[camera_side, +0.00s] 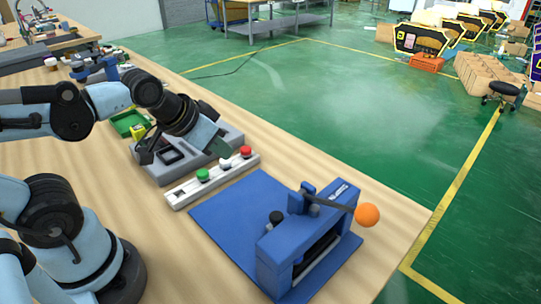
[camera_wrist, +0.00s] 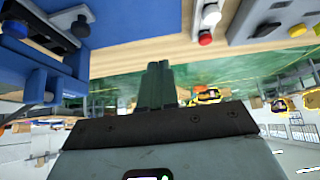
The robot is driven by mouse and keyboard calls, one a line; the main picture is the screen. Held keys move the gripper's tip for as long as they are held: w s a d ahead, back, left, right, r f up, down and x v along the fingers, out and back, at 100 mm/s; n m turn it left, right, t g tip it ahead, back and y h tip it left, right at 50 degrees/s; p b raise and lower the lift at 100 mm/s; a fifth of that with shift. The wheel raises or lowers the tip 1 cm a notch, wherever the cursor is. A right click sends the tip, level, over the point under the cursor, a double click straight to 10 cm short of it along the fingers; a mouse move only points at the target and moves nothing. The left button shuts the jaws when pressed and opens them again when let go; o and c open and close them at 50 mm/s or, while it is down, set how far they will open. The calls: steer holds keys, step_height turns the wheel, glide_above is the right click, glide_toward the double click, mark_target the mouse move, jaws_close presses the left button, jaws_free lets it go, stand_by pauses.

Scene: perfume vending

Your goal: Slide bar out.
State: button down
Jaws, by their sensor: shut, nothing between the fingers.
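A blue device (camera_side: 290,252) with a lever ending in an orange ball (camera_side: 367,215) stands on a blue base plate (camera_side: 232,217) at the table's right end. A grey bar-like strip (camera_side: 318,262) shows in the slot along its front; I cannot tell how far it sticks out. In the wrist view the blue device (camera_wrist: 45,85) is at the left, partly cut off. My gripper (camera_side: 222,147) is shut and empty, above the button strip and well apart from the blue device. Its fingers (camera_wrist: 157,85) lie together in the wrist view.
A white strip (camera_side: 185,192) with green, white and red buttons lies beside the base plate. A grey fixture box (camera_side: 165,170) stands behind it, partly hidden by my arm. A green tray (camera_side: 128,122) lies farther left. The table's edge (camera_side: 330,158) runs behind the blue device.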

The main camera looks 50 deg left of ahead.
steer(key=c, duration=1.8)
jaws_free()
steer(key=shift+c, duration=0.2)
steer(key=shift+o, duration=2.4)
steer(key=shift+w+d+r+n, duration=0.1)
steer(key=shift+w+d+n, duration=0.05)
steer(key=shift+d+n, duration=0.15)
steer(key=o, duration=0.6)
steer(key=d+n+g, duration=0.1)
steer(key=w+d+r+n, duration=0.1)
steer(key=d+n+g, duration=0.1)
steer(key=n, duration=0.1)
steer(key=shift+w+d+r+g+h, duration=0.15)
steer(key=shift+w+d+g+h, duration=0.05)
steer(key=shift+d+g+h, duration=0.15)
steer(key=shift+c, duration=0.2)
steer(key=n+g, duration=0.5)
steer(key=n, duration=0.4)
glide_above(276, 215)
steer(key=shift+t, duration=0.25)
steer(key=shift+f, duration=5.8)
